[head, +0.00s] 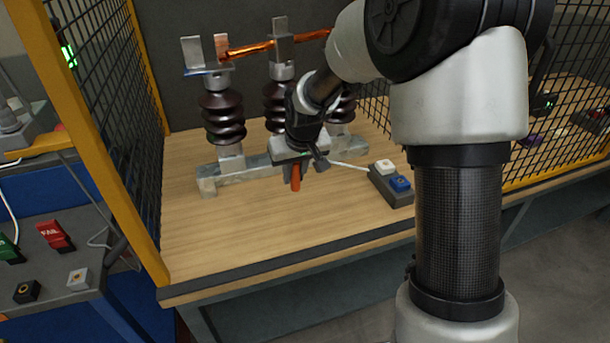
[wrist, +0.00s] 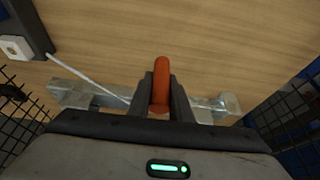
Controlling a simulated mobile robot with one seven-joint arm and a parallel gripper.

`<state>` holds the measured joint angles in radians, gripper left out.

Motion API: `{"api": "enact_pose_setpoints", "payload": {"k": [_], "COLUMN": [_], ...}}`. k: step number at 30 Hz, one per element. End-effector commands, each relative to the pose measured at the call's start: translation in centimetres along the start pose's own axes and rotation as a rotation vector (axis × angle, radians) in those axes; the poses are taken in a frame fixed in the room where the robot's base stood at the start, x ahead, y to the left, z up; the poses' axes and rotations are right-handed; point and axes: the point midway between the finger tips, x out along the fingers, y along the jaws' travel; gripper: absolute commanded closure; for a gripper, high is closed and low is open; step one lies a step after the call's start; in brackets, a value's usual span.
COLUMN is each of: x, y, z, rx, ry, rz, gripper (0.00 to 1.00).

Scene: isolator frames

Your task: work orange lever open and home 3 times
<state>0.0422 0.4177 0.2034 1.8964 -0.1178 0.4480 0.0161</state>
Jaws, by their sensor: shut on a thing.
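The orange lever (head: 295,177) points down at the front of the isolator frame's grey metal base (head: 232,170). My gripper (head: 294,168) is shut on the lever, with a finger on each side of it. In the wrist view the lever (wrist: 161,82) stands between the two dark fingers (wrist: 160,95), its rounded end past the fingertips. The isolator has brown ribbed insulators (head: 222,117) and a copper-coloured bar (head: 262,46) across the top. The left end of the bar is at the left metal contact (head: 222,48). My arm hides part of the right insulator.
A switch box with a white button (head: 385,167) and a blue button (head: 400,183) stands to the right on the wooden table (head: 240,235). Wire mesh fences (head: 115,100) close both sides. The table front is clear. A side panel with a red switch (head: 55,235) is at left.

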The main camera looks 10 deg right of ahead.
Motion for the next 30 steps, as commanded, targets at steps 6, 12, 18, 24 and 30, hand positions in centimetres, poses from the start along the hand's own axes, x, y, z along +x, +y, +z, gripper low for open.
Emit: {"api": "enact_pose_setpoints", "payload": {"k": [6, 12, 18, 24, 30], "x": [0.4, 0.7, 1.0, 1.1, 1.2], "y": [-3.5, -5.5, -6.6, -6.9, -6.9], "z": [-1.0, -1.8, -2.4, -2.6, -2.5], "rx": [-0.010, -0.009, -0.009, -0.007, -0.006], "ry": [0.003, 0.003, 0.005, 0.005, 0.004], "rz": [-0.003, -0.003, -0.004, -0.003, -0.003], "gripper": [1.00, 1.00, 1.00, 1.00, 1.00]}}
